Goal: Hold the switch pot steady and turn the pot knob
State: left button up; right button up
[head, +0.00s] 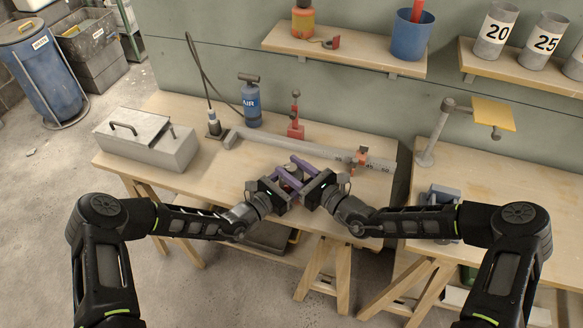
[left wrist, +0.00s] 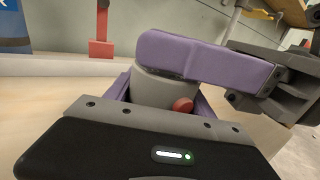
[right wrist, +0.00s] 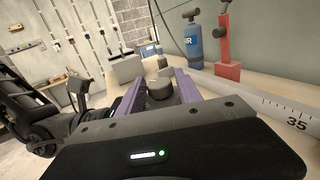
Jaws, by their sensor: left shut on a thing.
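The switch pot (left wrist: 160,90) is a squat grey cylinder with a red round part (left wrist: 182,104) on its side. My left gripper (head: 282,183) is shut on the pot, with its purple fingers along the pot's sides. My right gripper (head: 303,172) comes in from the right; one purple finger (left wrist: 205,58) crosses over the pot's top in the left wrist view. In the right wrist view a dark round knob (right wrist: 160,88) sits between the right fingers, with a gap on each side. In the head view the fingers largely hide the pot.
A long rule-marked grey conduit (head: 310,152) lies behind the grippers. A red stand (head: 296,125), a blue AIR cylinder (head: 251,104) and a grey lidded box (head: 150,140) stand on the workbench (head: 225,165). The grippers are near its front edge.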

grip_shut()
jog(key=shift+w+r+n+g+y, duration=0.1)
jog(key=shift+n+g+y, duration=0.2)
jog(key=shift+y, duration=0.1)
jog(key=shift+g, duration=0.3)
jog(key=n+g+y, duration=0.2)
jog(key=n+g, duration=0.1)
jog(key=shift+w+g, duration=0.1)
jog(key=shift+g, duration=0.2)
jog(key=n+g+y, duration=0.1)
jog(key=n+g, duration=0.1)
jog(key=g, duration=0.2)
jog(key=n+g+y, duration=0.1)
jog(key=n+g, duration=0.2)
jog(key=g, duration=0.1)
jog(key=shift+o, duration=1.4)
grip_release()
